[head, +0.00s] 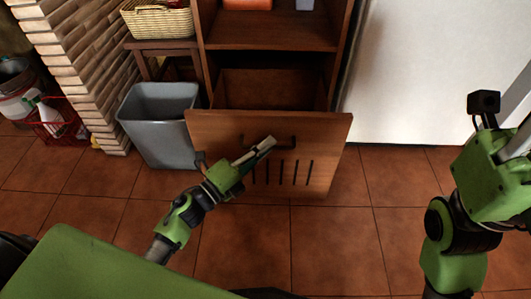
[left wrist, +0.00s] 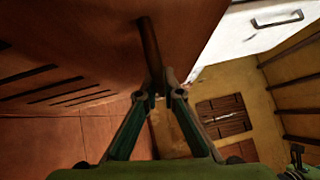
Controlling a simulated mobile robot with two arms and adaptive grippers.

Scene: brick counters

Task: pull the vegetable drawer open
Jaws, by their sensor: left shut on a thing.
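The vegetable drawer (head: 315,140) is a wooden drawer with dark vertical slots in its front, low in the wooden cabinet. It stands pulled out, and its open inside shows behind the front. Its dark bar handle (head: 285,137) is on the upper part of the front; it also shows in the left wrist view (left wrist: 149,45). My left gripper (head: 266,145) is at the handle, and its fingers close on the bar in the left wrist view (left wrist: 161,88). My right arm is at the right edge of the head view; its fingers do not show.
A grey bin (head: 160,125) stands on the tiled floor just left of the drawer. A white smooth-fronted unit (head: 420,80) is to the right. A wicker basket (head: 158,20) sits on a small table at the back left. The floor before the drawer is clear.

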